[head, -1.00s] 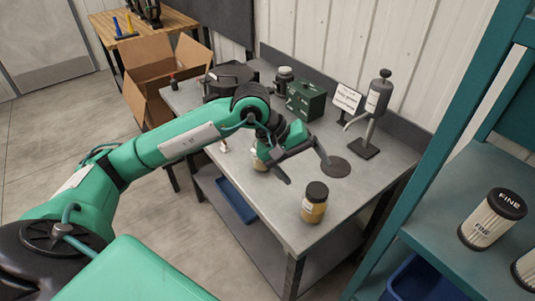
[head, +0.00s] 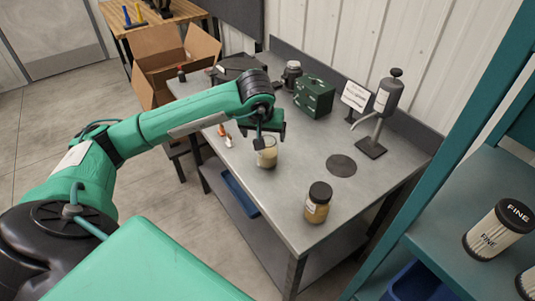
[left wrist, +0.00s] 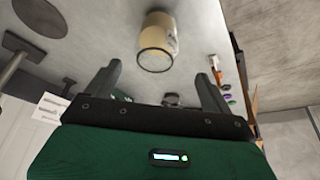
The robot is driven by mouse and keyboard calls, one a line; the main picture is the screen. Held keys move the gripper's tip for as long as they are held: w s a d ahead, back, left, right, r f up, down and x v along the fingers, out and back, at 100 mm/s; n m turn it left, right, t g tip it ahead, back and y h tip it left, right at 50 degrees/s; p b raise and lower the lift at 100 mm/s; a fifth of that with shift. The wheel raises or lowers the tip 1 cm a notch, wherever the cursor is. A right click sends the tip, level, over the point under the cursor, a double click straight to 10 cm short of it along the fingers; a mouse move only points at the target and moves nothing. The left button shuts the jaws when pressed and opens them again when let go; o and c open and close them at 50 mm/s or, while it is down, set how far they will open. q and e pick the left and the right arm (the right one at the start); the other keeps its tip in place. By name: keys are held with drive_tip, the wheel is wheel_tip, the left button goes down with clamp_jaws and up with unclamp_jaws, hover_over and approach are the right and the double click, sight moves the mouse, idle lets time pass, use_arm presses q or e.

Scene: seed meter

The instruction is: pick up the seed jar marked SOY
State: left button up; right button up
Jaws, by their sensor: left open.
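A jar (head: 317,203) with a black lid and yellowish contents stands upright near the front right of the grey table (head: 290,215); its label is too small to read. A lidless clear container (head: 267,152) with pale yellowish contents stands farther left; it also shows in the left wrist view (left wrist: 157,40). I can read no SOY mark on either. My left gripper (head: 259,138) is just above and behind the clear container in the head view. In the left wrist view its fingers (left wrist: 160,76) are apart and empty, with the container beyond them. My right gripper is not in view.
A dark disc (head: 341,165) lies on the table. A grey dispenser (head: 385,108), a white sign (head: 355,96) and a green box (head: 314,96) stand behind. Small orange and white items (head: 224,135) lie at the left edge. A teal shelf (head: 470,200) holds FINE canisters (head: 497,230) at right.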

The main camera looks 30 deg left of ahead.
sight(267, 138)
use_arm(q)
drive_tip(key=shift+w+f+p, duration=0.4)
drive_tip(key=shift+f, duration=0.1)
drive_tip(key=x, duration=0.1)
drive_tip(key=p+x, duration=0.1)
drive_tip(key=x, duration=0.1)
drive_tip(key=shift+w+f, duration=0.15)
drive_tip(key=shift+w, duration=0.3)
drive_tip(key=shift+w+f, duration=0.1)
drive_tip(key=shift+f, duration=0.25)
drive_tip(key=shift+r, duration=0.1)
drive_tip(key=c, duration=1.6)
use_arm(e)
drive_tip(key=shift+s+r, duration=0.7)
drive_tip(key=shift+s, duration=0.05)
